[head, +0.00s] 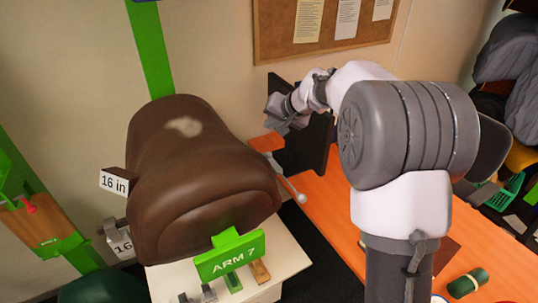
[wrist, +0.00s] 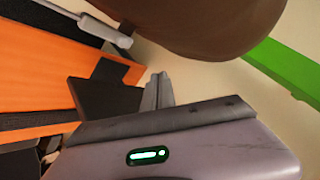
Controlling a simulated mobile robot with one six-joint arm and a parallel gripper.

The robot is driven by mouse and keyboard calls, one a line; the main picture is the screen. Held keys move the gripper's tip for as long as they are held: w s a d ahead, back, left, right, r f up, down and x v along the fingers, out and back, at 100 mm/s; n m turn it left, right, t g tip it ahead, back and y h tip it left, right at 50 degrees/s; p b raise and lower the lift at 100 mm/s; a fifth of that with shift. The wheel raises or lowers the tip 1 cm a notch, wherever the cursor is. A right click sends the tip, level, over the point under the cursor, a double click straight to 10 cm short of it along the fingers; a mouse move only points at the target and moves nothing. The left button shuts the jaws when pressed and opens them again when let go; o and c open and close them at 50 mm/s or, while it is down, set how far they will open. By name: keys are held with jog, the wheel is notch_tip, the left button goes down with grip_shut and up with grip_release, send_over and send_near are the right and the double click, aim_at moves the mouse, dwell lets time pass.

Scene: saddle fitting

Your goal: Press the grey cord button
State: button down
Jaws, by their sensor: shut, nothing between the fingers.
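My gripper (head: 277,122) is shut and empty, held in the air to the right of the brown saddle-shaped form. Its closed fingers (wrist: 158,88) also show in the wrist view, touching nothing that I can see. A pale grey rod with a rounded end (head: 299,196) sticks out beside the orange bench, below my gripper. A light grey cylindrical piece (wrist: 105,30) shows at the upper left of the wrist view, apart from the fingers. I cannot tell whether either of these is the grey cord button, and no button face is clear.
The brown form (head: 190,170) stands on a pale stand with a green ARM 7 sign (head: 230,256). The orange bench (head: 345,215) lies to the right, with a dark upright panel (head: 318,145) at its far end. A green roll (head: 467,283) lies on the bench.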

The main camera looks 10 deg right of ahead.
jog(key=b, duration=0.5)
send_over(271, 157)
notch_tip(271, 157, down, 8)
jog(key=shift+r, duration=0.2)
jog(key=shift+f+b, duration=0.25)
jog(key=shift+b, duration=0.25)
jog(key=shift+f, duration=0.1)
dwell(0.9)
jog(key=shift+f+b, duration=0.3)
jog(key=shift+b, duration=0.3)
jog(key=shift+f+b, duration=0.55)
jog(key=shift+b, duration=0.1)
dwell(0.5)
jog(key=shift+r, duration=0.1)
jog(key=shift+r+p, duration=0.6)
jog(key=shift+r, duration=0.25)
jog(key=shift+r, duration=0.1)
